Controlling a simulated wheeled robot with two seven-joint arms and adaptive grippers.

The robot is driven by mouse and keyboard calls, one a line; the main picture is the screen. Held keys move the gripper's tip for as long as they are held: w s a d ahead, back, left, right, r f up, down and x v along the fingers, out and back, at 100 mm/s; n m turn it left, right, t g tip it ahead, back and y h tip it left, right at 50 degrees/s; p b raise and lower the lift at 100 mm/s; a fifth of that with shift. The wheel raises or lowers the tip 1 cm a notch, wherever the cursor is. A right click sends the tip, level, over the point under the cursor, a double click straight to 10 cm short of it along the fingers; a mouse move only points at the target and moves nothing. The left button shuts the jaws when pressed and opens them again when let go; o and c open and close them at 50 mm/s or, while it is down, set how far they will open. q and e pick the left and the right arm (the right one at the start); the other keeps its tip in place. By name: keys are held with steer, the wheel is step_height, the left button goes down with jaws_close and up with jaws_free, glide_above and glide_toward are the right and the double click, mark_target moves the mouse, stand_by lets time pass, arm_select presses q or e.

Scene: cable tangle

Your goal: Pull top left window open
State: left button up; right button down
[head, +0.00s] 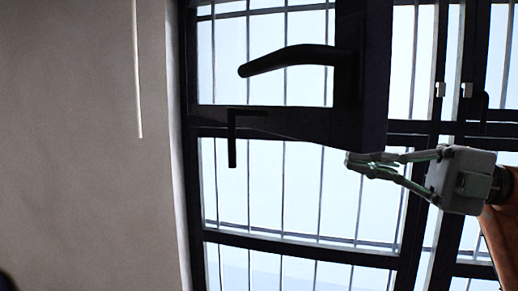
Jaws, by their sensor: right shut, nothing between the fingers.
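The top left window (364,85) has a dark frame and stands swung out towards me, its thick right edge close to the camera. Its black lever handle (290,60) points left from that edge. My right gripper (352,160) comes in from the right, with its fingers shut and empty. The fingertips are just below the lower right corner of the window's frame; I cannot tell whether they touch it. My left gripper is not in view.
A second black handle (232,140) hangs below the open window's lower rail. Behind are dark fixed frames and vertical bars (283,190) against bright sky. A grey wall (80,170) with a thin white strip (137,70) fills the left.

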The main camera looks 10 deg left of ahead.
steer(key=s+r+h, duration=0.1)
steer(key=s+r, duration=0.1)
steer(key=s, duration=0.3)
steer(key=s+a+p, duration=0.1)
steer(key=a+p, duration=0.3)
steer(key=a, duration=1)
steer(key=shift+n, duration=0.3)
steer(key=shift+s+f, duration=0.1)
steer(key=shift+f, duration=0.05)
